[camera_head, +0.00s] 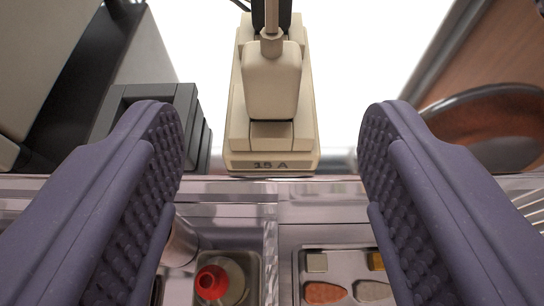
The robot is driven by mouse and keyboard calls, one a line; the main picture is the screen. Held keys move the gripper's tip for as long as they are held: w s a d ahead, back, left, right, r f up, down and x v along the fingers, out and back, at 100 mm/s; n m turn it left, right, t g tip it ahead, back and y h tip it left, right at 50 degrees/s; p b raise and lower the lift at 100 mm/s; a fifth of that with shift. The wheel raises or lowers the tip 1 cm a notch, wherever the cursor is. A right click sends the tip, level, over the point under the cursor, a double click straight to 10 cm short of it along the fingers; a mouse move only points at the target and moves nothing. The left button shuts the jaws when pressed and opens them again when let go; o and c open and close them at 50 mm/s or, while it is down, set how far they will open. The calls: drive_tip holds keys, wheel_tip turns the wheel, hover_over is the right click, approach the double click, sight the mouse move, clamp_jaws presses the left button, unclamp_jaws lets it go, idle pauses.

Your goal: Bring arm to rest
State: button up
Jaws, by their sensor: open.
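My gripper (270,145) is open, with its two purple ribbed fingers wide apart at the left and right of the view. Nothing is held between the fingers. Beyond the gap stands a beige power strip (270,164) marked "15 A", with a beige plug (272,82) in it. No part of the arm behind the fingers shows.
Below the gap is a clear-walled organizer (330,203) with a red-capped item (211,282) and a tray of small pieces (340,265). A dark grey block (190,100) stands at left. A dark brown round dish (490,125) is at right, partly behind the finger.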

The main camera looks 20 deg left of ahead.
idle(0.3)
drive_tip(key=s+d+r+m+t+h+b, duration=0.1)
drive_tip(key=s+d+r+h, duration=0.2)
drive_tip(key=r, duration=1)
drive_tip(key=s+d+r+m+t+h+b, duration=0.1)
drive_tip(key=s+d+r, duration=0.35)
drive_tip(key=r, duration=0.85)
drive_tip(key=s+d+r+m+h, duration=0.1)
drive_tip(key=s+d+r, duration=0.4)
drive_tip(key=s+r, duration=1.3)
drive_tip(key=shift+s+d+m+t+b, duration=0.2)
drive_tip(key=shift+s+m+t+b, duration=0.15)
drive_tip(key=shift+s+m, duration=0.4)
drive_tip(key=shift+w+r, duration=0.1)
drive_tip(key=shift+c, duration=0.3)
